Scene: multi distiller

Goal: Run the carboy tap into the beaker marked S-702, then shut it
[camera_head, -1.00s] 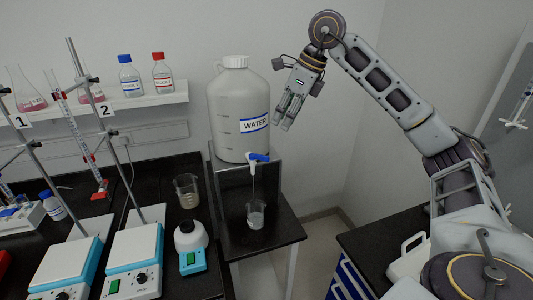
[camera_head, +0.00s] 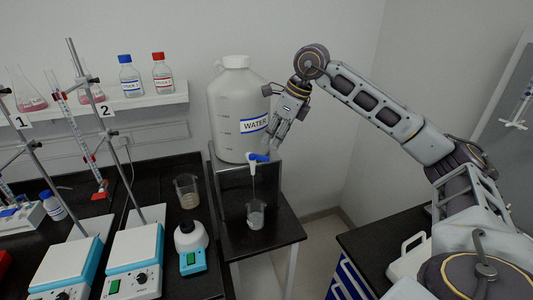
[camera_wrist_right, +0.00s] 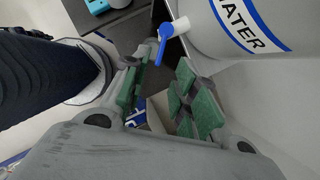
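The white carboy (camera_head: 232,112) with a WATER label stands on a raised stand at the back. Its tap has a blue handle (camera_head: 258,157), also visible in the right wrist view (camera_wrist_right: 164,40). A thin stream of water (camera_head: 253,183) runs from the spout into a small glass beaker (camera_head: 256,215) below, which holds some water. Any S-702 marking on it is too small to read. My right gripper (camera_head: 277,140) is open and empty, just above and right of the tap, apart from it. Its green-padded fingers (camera_wrist_right: 160,92) show spread in the wrist view. My left gripper is not in view.
Another beaker (camera_head: 187,191) stands on the black bench left of the stand, behind a small white-and-blue device (camera_head: 191,245). Two hotplates (camera_head: 133,254) with rod stands are further left. A shelf (camera_head: 150,101) with bottles and flasks is on the wall.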

